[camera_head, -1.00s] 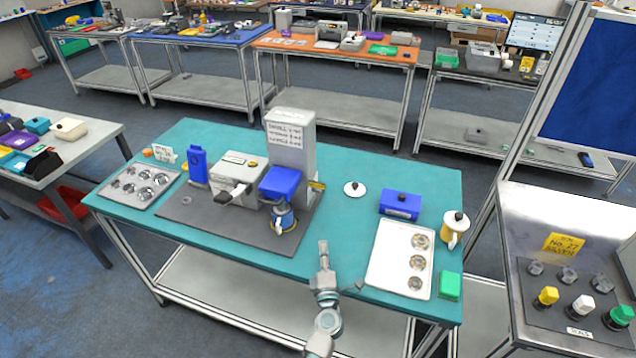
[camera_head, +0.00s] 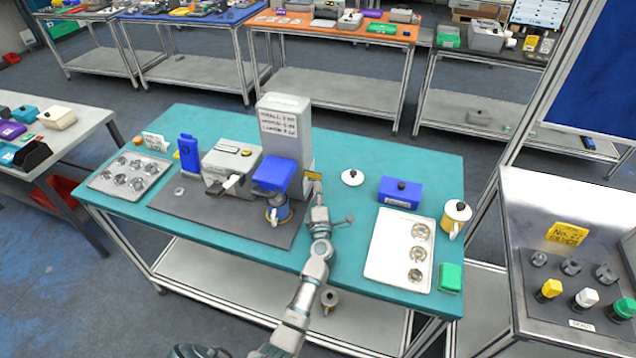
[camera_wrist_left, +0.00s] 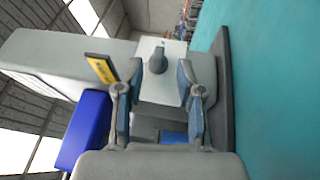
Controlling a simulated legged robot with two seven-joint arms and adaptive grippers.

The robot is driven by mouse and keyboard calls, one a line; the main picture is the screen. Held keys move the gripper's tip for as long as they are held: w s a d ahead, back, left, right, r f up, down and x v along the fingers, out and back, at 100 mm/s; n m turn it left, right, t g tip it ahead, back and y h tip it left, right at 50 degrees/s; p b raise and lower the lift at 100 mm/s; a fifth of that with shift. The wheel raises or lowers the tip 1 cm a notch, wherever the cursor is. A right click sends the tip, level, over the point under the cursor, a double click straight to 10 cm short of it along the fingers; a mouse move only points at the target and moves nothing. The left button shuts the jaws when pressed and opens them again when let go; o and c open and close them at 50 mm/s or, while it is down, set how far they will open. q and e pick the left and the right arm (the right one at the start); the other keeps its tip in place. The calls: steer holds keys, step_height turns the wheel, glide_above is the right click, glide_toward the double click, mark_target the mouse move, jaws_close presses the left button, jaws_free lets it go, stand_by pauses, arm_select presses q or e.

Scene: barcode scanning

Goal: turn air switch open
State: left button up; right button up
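The grey machine (camera_head: 284,135) stands on the teal table, with a written sign on its tall column and a blue part at its front. In the left wrist view a dark grey knob (camera_wrist_left: 158,60), which looks like the air switch, sits on a white plate (camera_wrist_left: 165,88) on the machine's side. My left gripper (camera_head: 318,192) is at the right side of the machine. In the wrist view its fingers (camera_wrist_left: 158,82) are apart, one on each side of the knob, with nothing held. Contact with the knob cannot be told. My right gripper is not in view.
A yellow label (camera_wrist_left: 101,68) sticks out beside the knob. A metal jug (camera_head: 278,208) stands under the blue part (camera_head: 273,174). To the right are a white lid (camera_head: 352,177), a blue box (camera_head: 400,193), a white tray (camera_head: 385,262) and a yellow-white jug (camera_head: 455,218).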

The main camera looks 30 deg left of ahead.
mark_target(315, 180)
arm_select(q)
steer(key=x, duration=0.4)
steer(key=shift+s+a+f, duration=0.15)
steer(key=shift+a+f, duration=0.05)
steer(key=shift+a, duration=0.3)
steer(key=shift+w, duration=0.2)
steer(key=shift+w+d+r, duration=0.1)
steer(key=shift+d+r, duration=0.2)
steer(key=shift+d, duration=0.35)
steer(key=c, duration=0.6)
jaws_close()
steer(key=shift+a, duration=0.4)
steer(key=shift+r, duration=0.1)
steer(key=r+p, duration=0.1)
steer(key=p, duration=0.3)
steer(key=shift+g, duration=0.3)
steer(key=p, duration=0.4)
steer(key=shift+f+m+g+h+p, duration=0.1)
steer(key=shift+m+g+h+p, duration=0.2)
steer(key=shift+a+f+p, duration=0.1)
steer(key=shift+f+p, duration=0.1)
steer(key=shift+p, duration=0.25)
steer(key=shift+f, duration=0.15)
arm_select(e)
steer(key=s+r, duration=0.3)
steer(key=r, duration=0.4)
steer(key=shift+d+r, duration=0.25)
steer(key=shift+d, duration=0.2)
